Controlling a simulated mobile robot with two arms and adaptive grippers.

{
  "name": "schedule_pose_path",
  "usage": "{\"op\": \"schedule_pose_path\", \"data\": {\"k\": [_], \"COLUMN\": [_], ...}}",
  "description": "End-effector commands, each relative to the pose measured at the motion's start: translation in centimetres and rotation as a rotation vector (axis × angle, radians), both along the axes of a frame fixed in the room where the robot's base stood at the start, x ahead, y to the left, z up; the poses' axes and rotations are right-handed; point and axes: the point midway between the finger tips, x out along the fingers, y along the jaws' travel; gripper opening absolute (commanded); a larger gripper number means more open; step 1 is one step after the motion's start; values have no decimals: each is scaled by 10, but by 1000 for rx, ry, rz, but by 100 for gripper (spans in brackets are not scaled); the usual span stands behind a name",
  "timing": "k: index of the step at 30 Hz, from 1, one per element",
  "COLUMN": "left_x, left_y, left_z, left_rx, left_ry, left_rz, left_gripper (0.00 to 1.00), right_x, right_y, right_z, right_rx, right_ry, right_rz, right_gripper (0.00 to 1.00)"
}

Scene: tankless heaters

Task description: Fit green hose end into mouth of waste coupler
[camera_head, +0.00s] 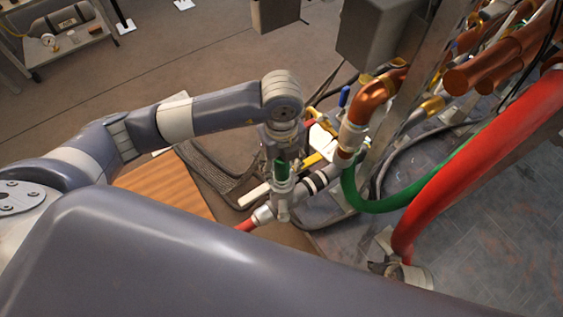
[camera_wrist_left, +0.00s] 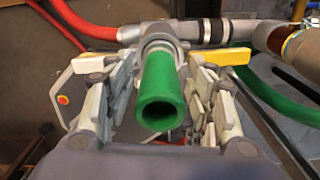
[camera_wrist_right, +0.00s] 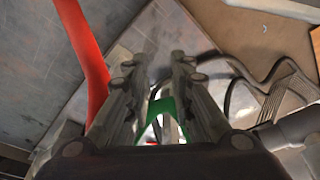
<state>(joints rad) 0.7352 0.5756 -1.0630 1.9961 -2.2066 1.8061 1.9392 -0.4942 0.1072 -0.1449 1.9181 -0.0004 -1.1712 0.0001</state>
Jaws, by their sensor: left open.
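A short green hose end (camera_head: 282,168) stands above a grey coupler (camera_head: 281,192) below my left gripper (camera_head: 283,158) in the head view. In the left wrist view the open end of the green hose (camera_wrist_left: 162,95) faces the camera. Its far end meets the round collar of the grey coupler (camera_wrist_left: 160,42); how deep it sits is hidden. The fingers of my left gripper (camera_wrist_left: 160,85) are open on either side of the hose, with gaps visible. In the right wrist view my right gripper (camera_wrist_right: 157,65) has its fingers apart, with a green piece (camera_wrist_right: 163,108) visible between them.
A longer green hose (camera_head: 375,205) curves right of the coupler. A thick red hose (camera_head: 470,160) and copper pipes (camera_head: 490,65) fill the right side. A red hose (camera_wrist_left: 85,27) joins the coupler line. A wooden board (camera_head: 165,183) lies at left; open floor is beyond.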

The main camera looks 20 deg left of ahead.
Motion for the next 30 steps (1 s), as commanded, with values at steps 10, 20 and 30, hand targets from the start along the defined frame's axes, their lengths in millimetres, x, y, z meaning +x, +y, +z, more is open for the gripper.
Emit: {"op": "schedule_pose_path", "data": {"k": [10,20,30], "left_x": [1,1,0], "left_y": [-1,-1,0], "left_z": [27,98,123], "left_rx": [-2,-2,-1], "left_ry": [-4,-4,1], "left_rz": [0,-1,0], "left_gripper": [50,50,50], "right_x": [-7,-22,-31], "right_y": [-2,-3,-4], "right_z": [-20,-61,-79], "right_rx": [-3,-4,-4], "right_ry": [15,37,44], "right_rz": [2,6,8], "right_gripper": [22,22,22]}}
